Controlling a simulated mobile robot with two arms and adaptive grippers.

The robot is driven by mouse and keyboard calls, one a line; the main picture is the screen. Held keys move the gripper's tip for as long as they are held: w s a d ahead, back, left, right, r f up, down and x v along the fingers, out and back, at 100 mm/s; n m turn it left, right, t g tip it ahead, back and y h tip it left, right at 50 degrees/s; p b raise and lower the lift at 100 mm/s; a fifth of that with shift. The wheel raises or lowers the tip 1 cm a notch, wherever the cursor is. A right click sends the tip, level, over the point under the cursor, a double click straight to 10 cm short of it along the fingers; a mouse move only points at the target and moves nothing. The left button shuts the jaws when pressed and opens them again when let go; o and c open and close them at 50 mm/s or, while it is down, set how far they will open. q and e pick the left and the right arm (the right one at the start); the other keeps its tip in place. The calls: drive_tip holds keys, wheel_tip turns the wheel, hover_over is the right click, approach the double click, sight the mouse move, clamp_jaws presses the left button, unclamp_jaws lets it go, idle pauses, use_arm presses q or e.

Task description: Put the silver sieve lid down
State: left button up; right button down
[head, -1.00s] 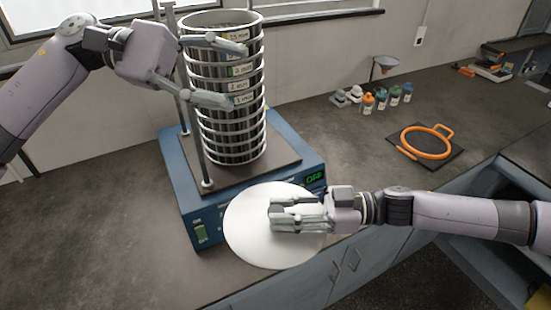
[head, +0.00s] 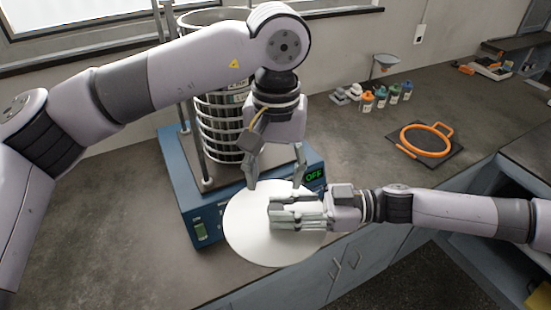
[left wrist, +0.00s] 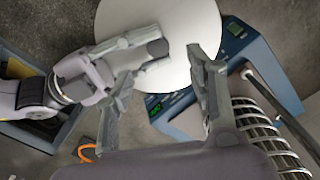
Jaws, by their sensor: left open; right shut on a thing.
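The silver sieve lid, a pale round disc (head: 252,240), is held by my right gripper (head: 274,214) in front of the shaker, over the counter's front edge. The right fingers are shut on it. My left gripper (head: 275,184) is open, pointing down just above and behind the lid's far side and the right fingers. In the left wrist view the lid (left wrist: 187,25) lies past the open left fingers (left wrist: 158,90), with the right gripper (left wrist: 135,60) on it. The sieve stack (head: 222,130) stands on the blue shaker (head: 190,212), partly hidden by my left arm.
The shaker display reads OFF. An orange ring with a handle (head: 425,152) lies on a dark mat at right. Several small bottles (head: 381,100) and a funnel (head: 384,62) stand at the back. The counter left of the shaker (head: 110,215) and the stretch right of it look clear.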

sight(275, 207)
use_arm(q)
wheel_tip(275, 207, down, 9)
idle(0.3)
drive_tip(key=shift+w+a, duration=0.1)
clamp_jaws()
use_arm(e)
drive_tip(key=c, duration=1.2)
unclamp_jaws()
